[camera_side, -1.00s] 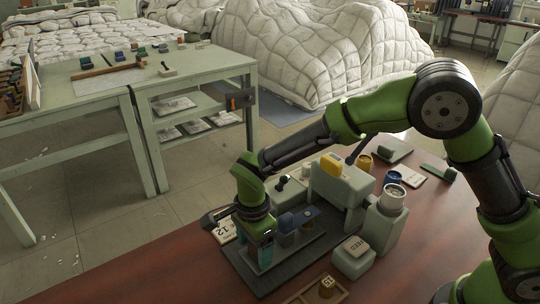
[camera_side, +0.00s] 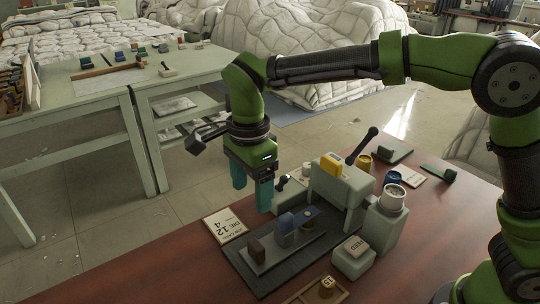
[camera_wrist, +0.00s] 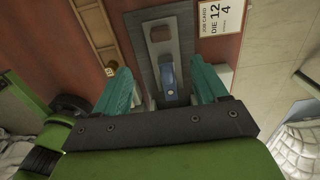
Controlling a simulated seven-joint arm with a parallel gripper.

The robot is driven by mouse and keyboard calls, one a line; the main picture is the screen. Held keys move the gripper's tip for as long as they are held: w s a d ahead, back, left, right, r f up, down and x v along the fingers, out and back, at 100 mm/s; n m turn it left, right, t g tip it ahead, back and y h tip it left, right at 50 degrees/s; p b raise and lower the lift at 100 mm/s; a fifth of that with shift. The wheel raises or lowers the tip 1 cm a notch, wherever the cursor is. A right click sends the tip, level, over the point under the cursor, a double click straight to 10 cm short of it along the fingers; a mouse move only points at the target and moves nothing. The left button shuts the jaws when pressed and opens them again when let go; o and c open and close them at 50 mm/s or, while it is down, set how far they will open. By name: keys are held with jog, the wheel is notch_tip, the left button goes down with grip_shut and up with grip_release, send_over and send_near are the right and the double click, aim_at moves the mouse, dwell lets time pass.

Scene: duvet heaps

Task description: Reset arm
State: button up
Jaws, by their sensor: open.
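My gripper (camera_side: 252,194) hangs from the green arm above the left back part of the dark base plate (camera_side: 262,277). Its two teal fingers point down, apart, with nothing between them in the side view. In the wrist view my gripper (camera_wrist: 165,88) is open, and the plate (camera_wrist: 146,55) lies beyond the fingertips.
A grey-green machine (camera_side: 341,189) with a yellow part stands right of my gripper. A FEED block (camera_side: 353,259) and a pedestal with a white cup (camera_side: 394,198) are near it. A job card (camera_side: 225,226) lies left. A wooden tray (camera_side: 316,293) is at the front.

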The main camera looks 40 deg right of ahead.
dwell(0.3)
jog(key=s+d+r+n+t+y, duration=0.1)
jog(key=s+d+r+n+t, duration=0.1)
jog(key=s+d+n, duration=0.5)
jog(key=s+d+r+n+t+y, duration=0.1)
jog(key=s+d+n+t, duration=0.4)
jog(key=d, duration=0.8)
jog(key=s+r+n, duration=0.1)
jog(key=s+n, duration=0.1)
jog(key=s, duration=0.1)
jog(key=shift+s, duration=0.25)
jog(key=shift+d+r, duration=0.1)
